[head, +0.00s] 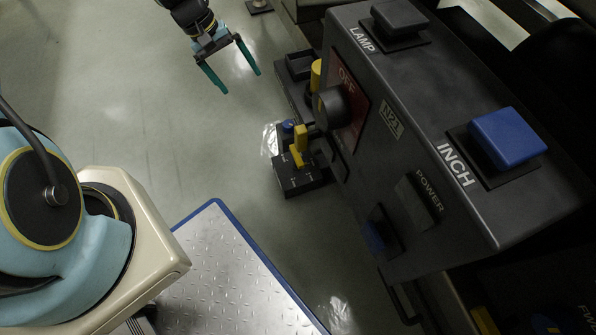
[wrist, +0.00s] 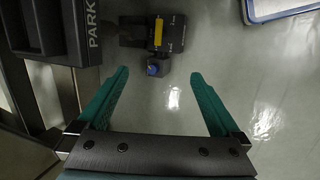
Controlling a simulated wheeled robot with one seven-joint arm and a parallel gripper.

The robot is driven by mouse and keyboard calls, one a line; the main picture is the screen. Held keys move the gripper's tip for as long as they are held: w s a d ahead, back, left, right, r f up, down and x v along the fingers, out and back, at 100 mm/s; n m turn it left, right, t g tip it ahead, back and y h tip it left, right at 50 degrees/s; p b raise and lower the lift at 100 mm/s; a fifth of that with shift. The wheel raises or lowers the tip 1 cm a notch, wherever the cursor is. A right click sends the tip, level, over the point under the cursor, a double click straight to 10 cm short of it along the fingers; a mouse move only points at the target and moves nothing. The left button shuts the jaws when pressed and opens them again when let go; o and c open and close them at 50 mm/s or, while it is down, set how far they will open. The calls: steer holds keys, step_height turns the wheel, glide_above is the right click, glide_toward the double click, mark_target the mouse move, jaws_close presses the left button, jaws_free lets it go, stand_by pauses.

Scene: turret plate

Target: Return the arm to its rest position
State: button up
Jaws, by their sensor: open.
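My gripper (head: 241,82) is open and empty at the top of the head view, left of the dark control box. Its two green fingers point down over the bare floor and touch nothing there.
A dark control box (head: 425,180) with a blue INCH button (head: 507,138) fills the right. A small box with a yellow lever (head: 301,140) sits low beside it. A PARK-labelled box (wrist: 85,60) is left in the wrist view. Open floor (head: 120,90) lies left.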

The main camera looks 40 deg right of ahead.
steer(key=b+x, duration=0.8)
steer(key=x, duration=0.4)
steer(key=shift+s, duration=0.35)
steer(key=shift+d+r, duration=0.1)
steer(key=shift+r, duration=0.15)
steer(key=p+v, duration=0.8)
steer(key=v, duration=0.2)
steer(key=w+a+r+t, duration=0.1)
steer(key=w+a+r, duration=0.1)
steer(key=a+r, duration=0.3)
steer(key=w+a+r+n+t+y, duration=0.1)
steer(key=w+a+r, duration=0.15)
steer(key=a, duration=0.45)
steer(key=w+a+r+t, duration=0.1)
steer(key=w+a+r, duration=0.1)
steer(key=a+r, duration=0.3)
steer(key=s+a+r+n+t+y, duration=0.1)
steer(key=s+a+r, duration=0.15)
steer(key=a, duration=0.55)
steer(key=s+a+r+n+t+y, duration=0.15)
steer(key=a+r, duration=0.25)
steer(key=a, duration=0.5)
step_height(320, 180, up, 26)
steer(key=p, duration=2.5)
steer(key=shift+w+r+h+p, duration=0.2)
steer(key=shift+h+p, duration=0.2)
steer(key=shift+h, duration=0.05)
